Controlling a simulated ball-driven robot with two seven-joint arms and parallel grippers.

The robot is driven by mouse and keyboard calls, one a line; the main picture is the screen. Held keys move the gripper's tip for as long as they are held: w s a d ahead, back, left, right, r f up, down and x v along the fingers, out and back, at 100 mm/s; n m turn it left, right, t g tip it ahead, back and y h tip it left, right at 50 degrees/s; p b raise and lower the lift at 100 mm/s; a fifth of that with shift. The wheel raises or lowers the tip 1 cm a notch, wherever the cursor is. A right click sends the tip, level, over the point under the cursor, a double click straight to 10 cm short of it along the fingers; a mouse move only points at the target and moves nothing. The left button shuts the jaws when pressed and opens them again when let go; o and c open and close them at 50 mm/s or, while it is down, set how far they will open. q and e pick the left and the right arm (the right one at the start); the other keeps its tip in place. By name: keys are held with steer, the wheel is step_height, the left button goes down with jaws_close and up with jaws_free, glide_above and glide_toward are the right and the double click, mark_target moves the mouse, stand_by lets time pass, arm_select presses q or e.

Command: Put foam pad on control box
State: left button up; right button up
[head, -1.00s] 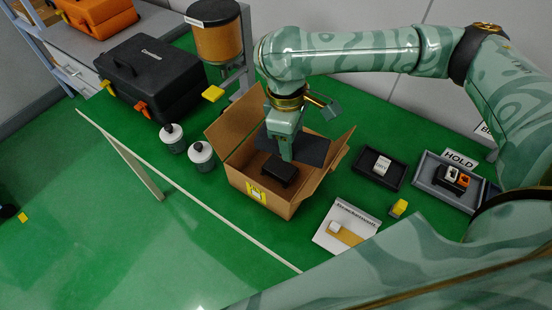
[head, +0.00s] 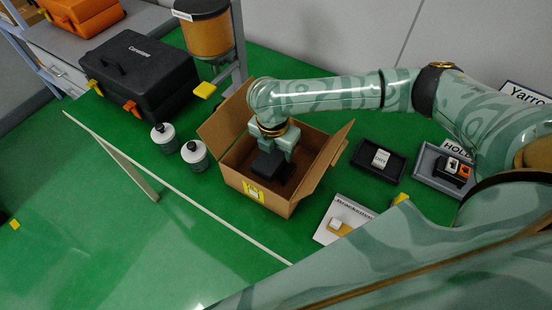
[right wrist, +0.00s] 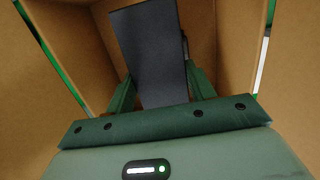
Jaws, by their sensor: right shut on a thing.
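The foam pad is a dark grey flat slab, seen in the right wrist view (right wrist: 150,55) between my two fingers. My right gripper (head: 272,150) is shut on it and reaches down into the open cardboard carton (head: 268,203). In the head view the pad (head: 267,166) shows as a dark shape just under the fingers. The black control box (head: 288,185) lies in the carton below, partly hidden by the pad and gripper. I cannot tell whether pad and box touch. My left gripper is not in view.
The carton's flaps (head: 225,112) stand open around my right arm. A black tray (head: 378,160) with a white item, a grey HOLD tray (head: 432,178) and a document (head: 343,218) lie to the right.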

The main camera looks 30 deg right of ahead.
mark_target(277, 158)
step_height(277, 158, down, 4)
steer(key=shift+f+b, duration=0.1)
steer(key=shift+b, duration=0.7)
steer(key=o, duration=1)
steer(key=r+p, duration=0.2)
steer(key=r, duration=0.2)
steer(key=a+r+p, duration=0.1)
steer(key=r+p, duration=0.1)
steer(key=r, duration=0.2)
steer(key=s+r+p, duration=0.1)
steer(key=r, duration=0.3)
steer(key=shift+a+r+p, duration=0.15)
steer(key=shift+p, duration=0.25)
steer(key=shift+w, duration=0.1)
